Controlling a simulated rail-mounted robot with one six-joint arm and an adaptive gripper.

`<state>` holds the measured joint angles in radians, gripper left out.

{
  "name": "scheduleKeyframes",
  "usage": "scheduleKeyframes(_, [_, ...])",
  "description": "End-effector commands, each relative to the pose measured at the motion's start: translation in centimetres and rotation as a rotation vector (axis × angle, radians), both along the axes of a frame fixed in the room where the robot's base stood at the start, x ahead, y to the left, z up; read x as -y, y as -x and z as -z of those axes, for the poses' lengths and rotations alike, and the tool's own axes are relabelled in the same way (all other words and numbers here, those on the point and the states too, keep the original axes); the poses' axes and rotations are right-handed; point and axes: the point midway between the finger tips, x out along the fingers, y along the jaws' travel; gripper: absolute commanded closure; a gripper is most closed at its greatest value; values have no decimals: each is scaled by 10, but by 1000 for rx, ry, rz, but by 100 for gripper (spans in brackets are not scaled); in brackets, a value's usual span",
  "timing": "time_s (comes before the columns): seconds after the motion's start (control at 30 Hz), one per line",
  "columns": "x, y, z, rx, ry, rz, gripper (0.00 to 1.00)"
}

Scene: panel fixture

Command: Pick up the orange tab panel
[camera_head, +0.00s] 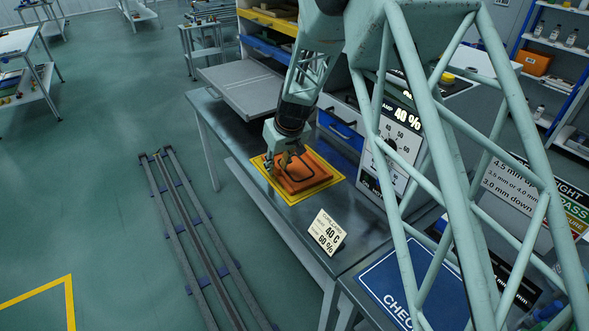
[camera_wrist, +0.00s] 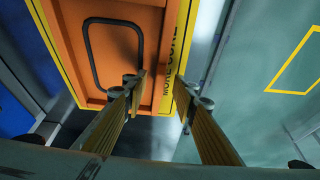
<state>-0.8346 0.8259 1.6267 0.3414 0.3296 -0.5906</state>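The orange tab panel (camera_head: 313,177) lies flat on a yellow-bordered mat (camera_head: 289,200) on the metal bench, and carries a dark loop handle. My gripper (camera_head: 274,167) is low over the panel's left side, pointing down. In the wrist view the panel (camera_wrist: 115,60) fills the upper left, with its handle left of the fingers. My gripper (camera_wrist: 161,82) is open there, with the panel's edge strip and the lettered yellow border showing between the fingertips. I cannot tell whether a finger touches the panel.
A small tilted sign (camera_head: 327,232) stands on the bench in front of the panel. A dial box (camera_head: 397,150) stands to the right, and a grey tray (camera_head: 245,88) is behind. A floor rail (camera_head: 190,225) runs left of the bench.

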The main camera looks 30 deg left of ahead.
Motion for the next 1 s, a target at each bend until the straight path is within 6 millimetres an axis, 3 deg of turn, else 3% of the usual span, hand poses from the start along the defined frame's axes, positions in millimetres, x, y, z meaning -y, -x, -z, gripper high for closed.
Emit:
scheduleKeyframes(0.27, [-7,-4,19,1,0,0,74])
scheduleKeyframes(0.87, [-8,-4,20,1,0,0,74])
scheduleKeyframes(1.0, [-8,-4,20,1,0,0,86])
